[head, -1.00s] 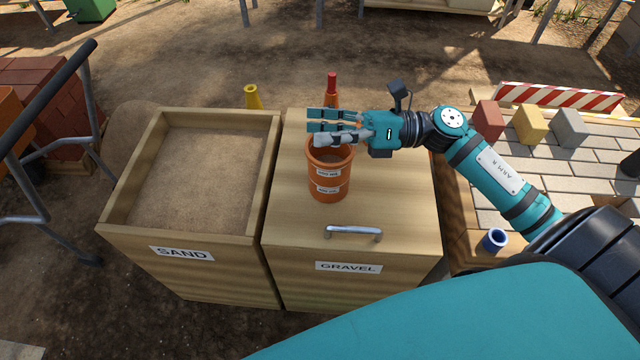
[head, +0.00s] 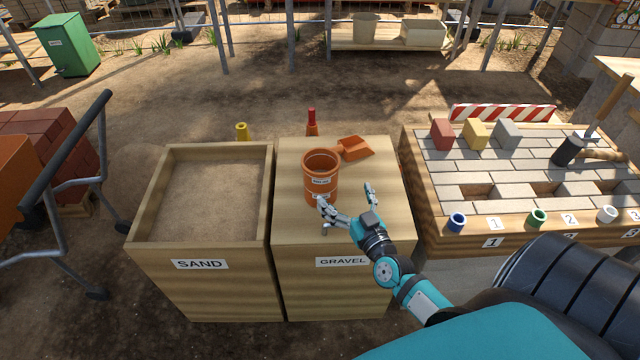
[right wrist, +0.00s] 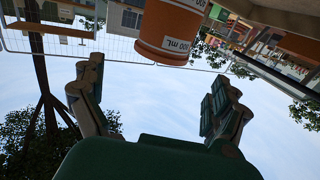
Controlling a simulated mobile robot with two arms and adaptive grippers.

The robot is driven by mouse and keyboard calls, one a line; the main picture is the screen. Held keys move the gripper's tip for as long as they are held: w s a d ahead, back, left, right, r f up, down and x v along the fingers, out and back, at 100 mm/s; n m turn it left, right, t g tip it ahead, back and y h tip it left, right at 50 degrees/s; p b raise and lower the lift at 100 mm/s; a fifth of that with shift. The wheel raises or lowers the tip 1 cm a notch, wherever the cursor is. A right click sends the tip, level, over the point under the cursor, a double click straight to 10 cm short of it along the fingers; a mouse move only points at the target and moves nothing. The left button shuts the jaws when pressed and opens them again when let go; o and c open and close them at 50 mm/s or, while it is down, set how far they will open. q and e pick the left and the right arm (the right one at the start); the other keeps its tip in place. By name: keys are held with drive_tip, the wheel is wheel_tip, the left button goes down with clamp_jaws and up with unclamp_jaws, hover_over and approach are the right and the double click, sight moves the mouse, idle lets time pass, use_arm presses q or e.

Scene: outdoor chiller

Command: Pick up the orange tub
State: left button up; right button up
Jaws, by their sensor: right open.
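The orange tub (head: 322,180) stands upright on the lid of the gravel box. It is round and open at the top, with white labels. My right gripper (head: 347,198) is open in front of the tub and low over the lid. One finger is near the tub's lower front, and the other is out to its right. In the right wrist view the tub (right wrist: 172,32) is at the top, beyond and between the spread fingers (right wrist: 158,88). I cannot tell whether a finger touches it. My left gripper is not in view.
An orange scoop (head: 356,149) lies behind the tub to the right. The open sand box (head: 262,190) adjoins on the left. A paved bench (head: 465,175) with coloured blocks and small cups stands at the right. The gravel lid's (head: 390,165) right side is clear.

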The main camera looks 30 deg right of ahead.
sight(329, 173)
drive_tip(key=w, duration=0.5)
drive_tip(key=w+d, duration=0.1)
drive_tip(key=w, duration=0.2)
drive_tip(key=shift+w+d, duration=0.1)
drive_tip(key=w+b, duration=0.1)
drive_tip(key=w, duration=0.4)
drive_tip(key=shift+w+d, duration=0.1)
drive_tip(key=shift+d, duration=0.1)
drive_tip(key=c, duration=1.5)
drive_tip(key=shift+r, duration=0.15)
